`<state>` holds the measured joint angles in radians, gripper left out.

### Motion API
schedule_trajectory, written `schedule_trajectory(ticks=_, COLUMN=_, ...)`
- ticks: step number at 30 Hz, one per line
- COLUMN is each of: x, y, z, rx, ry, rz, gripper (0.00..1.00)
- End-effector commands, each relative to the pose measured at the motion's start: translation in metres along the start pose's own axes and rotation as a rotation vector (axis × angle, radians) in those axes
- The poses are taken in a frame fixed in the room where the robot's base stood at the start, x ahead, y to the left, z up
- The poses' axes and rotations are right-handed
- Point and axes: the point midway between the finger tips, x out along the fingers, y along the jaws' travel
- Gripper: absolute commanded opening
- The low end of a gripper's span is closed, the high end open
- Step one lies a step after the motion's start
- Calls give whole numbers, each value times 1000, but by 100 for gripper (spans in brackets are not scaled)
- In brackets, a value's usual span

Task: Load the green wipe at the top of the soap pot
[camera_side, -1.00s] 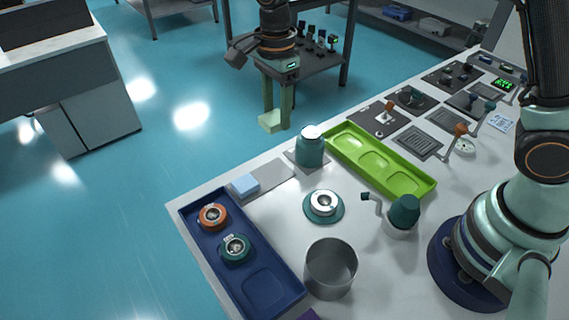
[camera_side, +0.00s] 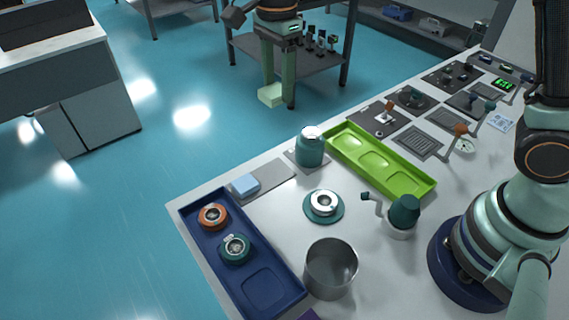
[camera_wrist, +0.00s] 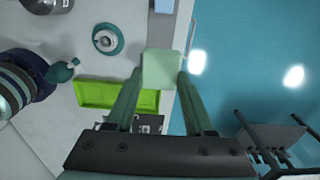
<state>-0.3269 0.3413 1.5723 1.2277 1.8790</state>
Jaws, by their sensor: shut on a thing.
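The green wipe (camera_side: 271,95) is a pale green block. My gripper (camera_side: 277,98) is shut on it, with a finger on either side, and holds it in the air. The wipe (camera_wrist: 161,66) also shows between the fingertips in the wrist view. A teal pot with a silver top (camera_side: 310,150), which looks like the soap pot, stands upright on a small grey plate near the table's far edge. In the side view the wipe appears above and left of the pot, apart from it. I cannot make out the pot in the wrist view; the wipe may hide it.
A bright green tray (camera_side: 420,189) lies right of the pot. A light blue block (camera_side: 246,184) rests on a grey plate to its left. A teal disc with a silver ring (camera_side: 323,204), a metal cup (camera_side: 330,270) and a navy tray (camera_side: 190,207) stand nearer.

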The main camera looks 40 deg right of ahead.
Motion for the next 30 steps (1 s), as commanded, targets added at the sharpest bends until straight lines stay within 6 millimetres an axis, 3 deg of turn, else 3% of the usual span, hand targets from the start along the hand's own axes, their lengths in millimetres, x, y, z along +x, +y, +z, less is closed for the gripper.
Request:
schedule_trajectory(ticks=9, x=35, y=10, z=-69, rx=7, ry=0, rz=3, gripper=9)
schedule_trajectory(ticks=12, x=43, y=13, z=-82, rx=5, ry=0, rz=2, gripper=9)
schedule_trajectory(ticks=30, x=93, y=15, z=-86, rx=1, ry=0, rz=3, gripper=9)
